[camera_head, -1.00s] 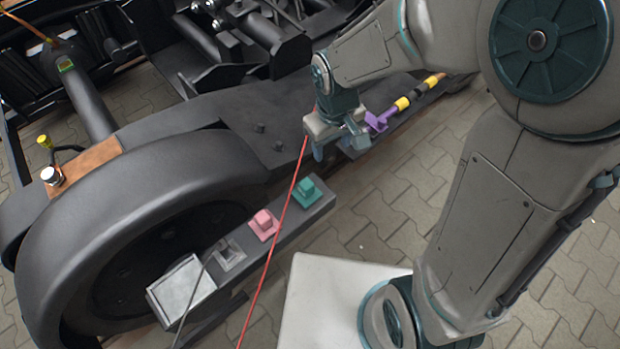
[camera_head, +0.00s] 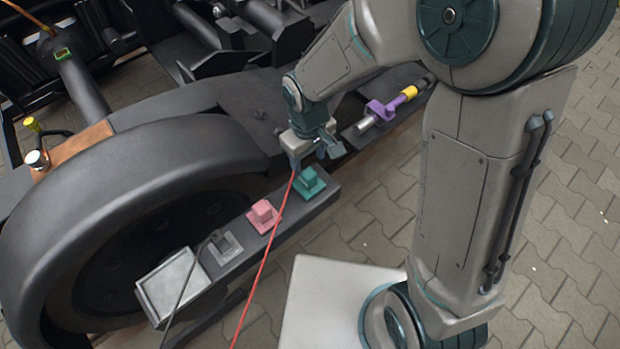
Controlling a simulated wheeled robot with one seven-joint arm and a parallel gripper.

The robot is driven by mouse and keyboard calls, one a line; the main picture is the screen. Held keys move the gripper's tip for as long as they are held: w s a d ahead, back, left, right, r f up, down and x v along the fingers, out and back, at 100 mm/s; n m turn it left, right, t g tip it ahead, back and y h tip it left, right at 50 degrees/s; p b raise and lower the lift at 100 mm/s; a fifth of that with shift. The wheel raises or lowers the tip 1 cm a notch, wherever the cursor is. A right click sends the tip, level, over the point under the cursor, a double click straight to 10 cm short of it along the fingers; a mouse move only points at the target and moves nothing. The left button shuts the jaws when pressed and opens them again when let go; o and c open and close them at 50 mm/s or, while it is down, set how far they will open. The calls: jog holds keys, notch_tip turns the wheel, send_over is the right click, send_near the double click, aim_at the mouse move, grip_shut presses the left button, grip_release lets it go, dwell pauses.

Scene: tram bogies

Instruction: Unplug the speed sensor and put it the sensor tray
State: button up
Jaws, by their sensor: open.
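My gripper (camera_head: 316,156) is open and empty, pointing down just above and behind the teal block (camera_head: 309,183) on the dark rail. A pink block (camera_head: 263,216) and a grey block (camera_head: 225,246) with a dark cable sit farther left on the same rail. A shallow grey metal tray (camera_head: 147,290) is at the rail's left end and looks empty. I cannot tell for certain which part is the speed sensor. A purple connector (camera_head: 383,110) with a silver tip and a yellow band lies at upper right, apart from my gripper.
A red cable (camera_head: 262,258) runs from beside my gripper down across the rail. The large black wheel cover (camera_head: 130,165) stands at left. A copper plate (camera_head: 80,157) carries a white-topped and a yellow-topped fitting. Paved floor (camera_head: 385,220) is open at right.

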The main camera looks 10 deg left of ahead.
aim_at(309, 172)
notch_tip(309, 172, down, 8)
jog(key=b, duration=0.5)
jog(key=shift+b, duration=0.35)
dwell(0.8)
grip_shut()
jog(key=shift+r+p, duration=2.75)
jog(key=shift+r, duration=0.3)
